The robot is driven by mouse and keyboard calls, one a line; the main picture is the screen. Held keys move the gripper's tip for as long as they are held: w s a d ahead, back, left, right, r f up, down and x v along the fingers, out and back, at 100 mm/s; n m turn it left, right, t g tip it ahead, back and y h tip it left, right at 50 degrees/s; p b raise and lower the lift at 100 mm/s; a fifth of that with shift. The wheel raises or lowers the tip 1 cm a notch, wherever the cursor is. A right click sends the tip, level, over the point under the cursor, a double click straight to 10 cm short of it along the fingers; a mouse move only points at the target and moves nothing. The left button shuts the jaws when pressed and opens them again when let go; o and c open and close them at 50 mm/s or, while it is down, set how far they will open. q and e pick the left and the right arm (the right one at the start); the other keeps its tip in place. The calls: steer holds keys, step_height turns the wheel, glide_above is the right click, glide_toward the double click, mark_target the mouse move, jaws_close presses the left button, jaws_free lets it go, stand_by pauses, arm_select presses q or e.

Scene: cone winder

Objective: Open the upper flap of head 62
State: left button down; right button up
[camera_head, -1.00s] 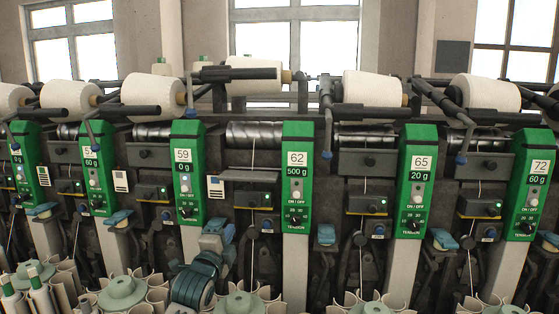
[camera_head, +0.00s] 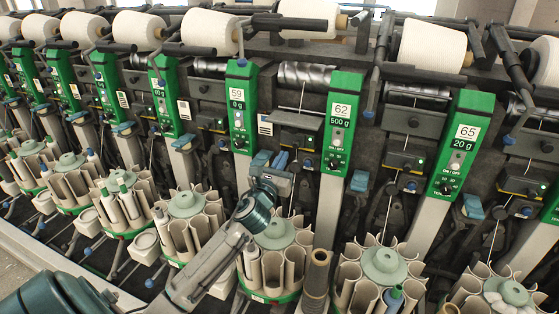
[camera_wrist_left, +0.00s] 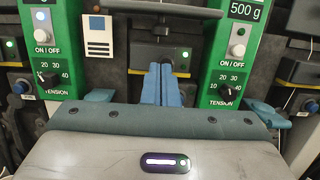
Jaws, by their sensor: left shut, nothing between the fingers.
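Head 62's green panel (camera_head: 340,120) shows "62" and "500 g" in the head view. Its right-hand position also shows in the left wrist view (camera_wrist_left: 231,62). Left of the panel, under the ribbed drum (camera_head: 305,75), a grey flap plate (camera_head: 297,119) juts out towards me. Its edge crosses the top of the left wrist view (camera_wrist_left: 165,9). My left gripper (camera_head: 281,160) is shut and empty, below the plate and the small sensor box (camera_head: 297,139). Its blue fingers (camera_wrist_left: 162,85) lie together, pointing at the machine. I cannot tell whether they touch anything. My right gripper is out of view.
Head 59's panel (camera_head: 239,108) stands to the left and head 65's panel (camera_head: 461,145) to the right. A bobbin magazine (camera_head: 276,237) sits beneath my left wrist. Blue levers (camera_head: 360,181) stick out beside the panels. White cones (camera_head: 309,18) line the top.

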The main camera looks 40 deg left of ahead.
mark_target(292, 131)
arm_select(q)
steer(key=w+r+p, duration=0.1)
steer(key=w+r, duration=0.1)
steer(key=w+a+r+p, duration=0.1)
steer(key=w+r+p, duration=0.1)
steer(key=shift+w+r, duration=0.1)
steer(key=shift+w, duration=0.25)
steer(key=shift+r, duration=0.45)
step_height(292, 131, up, 4)
steer(key=p, duration=0.7)
steer(key=shift+s, duration=0.1)
